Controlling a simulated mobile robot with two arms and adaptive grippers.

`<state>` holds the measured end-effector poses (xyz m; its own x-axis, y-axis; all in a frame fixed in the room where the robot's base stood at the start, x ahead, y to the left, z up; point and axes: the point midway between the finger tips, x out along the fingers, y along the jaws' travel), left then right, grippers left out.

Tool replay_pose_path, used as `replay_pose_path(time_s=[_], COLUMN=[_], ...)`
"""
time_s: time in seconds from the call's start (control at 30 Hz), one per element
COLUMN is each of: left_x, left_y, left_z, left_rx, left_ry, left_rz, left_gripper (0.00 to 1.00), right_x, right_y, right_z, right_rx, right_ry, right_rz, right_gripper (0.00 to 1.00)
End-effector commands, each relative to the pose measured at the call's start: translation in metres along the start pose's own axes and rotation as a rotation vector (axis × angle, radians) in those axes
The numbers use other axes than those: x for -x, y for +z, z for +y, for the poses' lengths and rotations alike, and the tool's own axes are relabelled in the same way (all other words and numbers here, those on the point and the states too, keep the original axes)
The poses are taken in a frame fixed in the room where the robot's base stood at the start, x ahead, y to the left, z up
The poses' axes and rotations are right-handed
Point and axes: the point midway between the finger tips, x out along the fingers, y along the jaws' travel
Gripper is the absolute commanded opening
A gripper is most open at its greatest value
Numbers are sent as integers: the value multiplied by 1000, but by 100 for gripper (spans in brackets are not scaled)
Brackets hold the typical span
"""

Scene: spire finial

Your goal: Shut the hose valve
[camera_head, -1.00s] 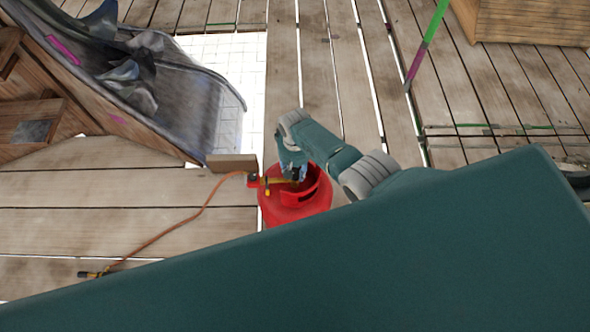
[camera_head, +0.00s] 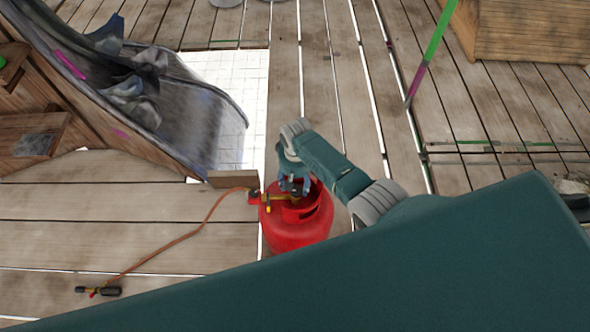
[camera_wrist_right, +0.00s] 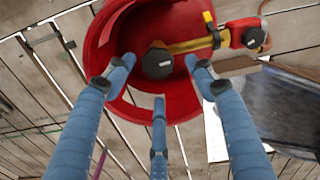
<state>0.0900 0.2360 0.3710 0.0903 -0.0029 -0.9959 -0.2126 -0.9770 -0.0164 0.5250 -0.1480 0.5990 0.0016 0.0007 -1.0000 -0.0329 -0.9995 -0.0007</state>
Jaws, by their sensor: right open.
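A red gas cylinder (camera_head: 300,228) stands upright on the plank deck. Its brass valve body (camera_wrist_right: 190,45) carries a round black knob (camera_wrist_right: 157,62), inside the red collar. A small yellow lever (camera_head: 267,203) sits farther out along the brass piece, by a red fitting (camera_head: 254,197) where the orange hose joins; the lever also shows in the right wrist view (camera_wrist_right: 211,28). My right gripper (camera_head: 294,186) is open above the collar. In the right wrist view its blue fingers (camera_wrist_right: 159,78) are spread around the knob; contact cannot be told. My left gripper is out of view.
The orange hose (camera_head: 190,235) runs over the planks to a dark torch end (camera_head: 97,291). A small wooden block (camera_head: 232,180) stands beside the cylinder. A dark sheet-covered slope (camera_head: 185,110) lies at upper left, a wooden crate (camera_head: 535,30) at upper right.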

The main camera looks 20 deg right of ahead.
Motion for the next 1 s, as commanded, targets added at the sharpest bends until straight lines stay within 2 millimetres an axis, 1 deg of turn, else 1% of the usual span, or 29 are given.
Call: replay_pose_path(time_s=[0.03, 0.3, 0.43, 0.6, 0.9, 1.0], left_x=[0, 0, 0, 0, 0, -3], left_y=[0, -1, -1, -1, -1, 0], left_z=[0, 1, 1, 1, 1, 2], left_rx=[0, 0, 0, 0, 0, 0], left_ry=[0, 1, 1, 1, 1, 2], left_rz=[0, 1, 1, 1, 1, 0], left_gripper=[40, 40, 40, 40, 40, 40], right_x=[10, 65, 82, 92, 92, 95], right_y=[-2, -3, -3, -2, -2, -7], right_z=[0, -1, -1, -2, -2, -2], right_rx=[0, 1, 0, 0, 1, 29], right_ry=[-2, -2, -2, -2, -2, 0], right_rz=[5, 8, 6, 4, 4, 19], right_gripper=[55, 55, 55, 55, 55, 55])
